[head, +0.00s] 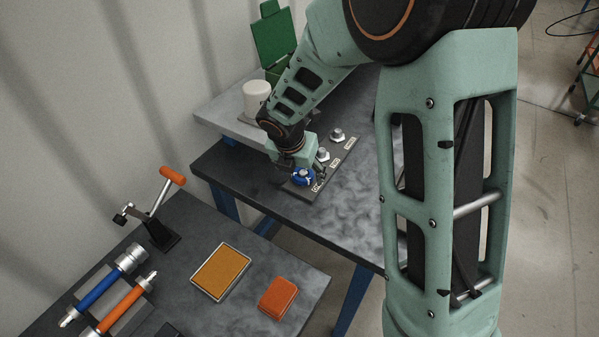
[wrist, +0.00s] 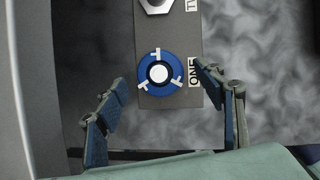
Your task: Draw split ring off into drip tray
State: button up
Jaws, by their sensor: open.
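A blue ring (wrist: 160,91) with three white tabs surrounds a white round centre on the dark plate, beside the label ONE, in the wrist view. It also shows in the head view (head: 302,179) at the near end of the plate. My gripper (wrist: 160,80) is open, with one finger to the left of the ring and one to the right, both apart from it. In the head view my gripper (head: 294,164) is just over the ring's far left side. A shallow pale-rimmed tray (head: 208,293) with an amber inside, perhaps the drip tray, lies on the front bench.
The plate (head: 325,162) carries other metal fittings behind the ring. A white cylinder (head: 257,97) and a green open-lidded box (head: 273,38) stand behind. An orange block (head: 278,298), an orange-handled lever (head: 160,205) and blue and orange tools (head: 98,289) occupy the front bench.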

jog(key=c, duration=1.4)
jog(key=shift+r+p, duration=1.85)
jog(key=shift+p, duration=0.1)
notch_tip(320, 180, up, 4)
jog(key=p, duration=0.4)
jog(key=shift+d, duration=0.1)
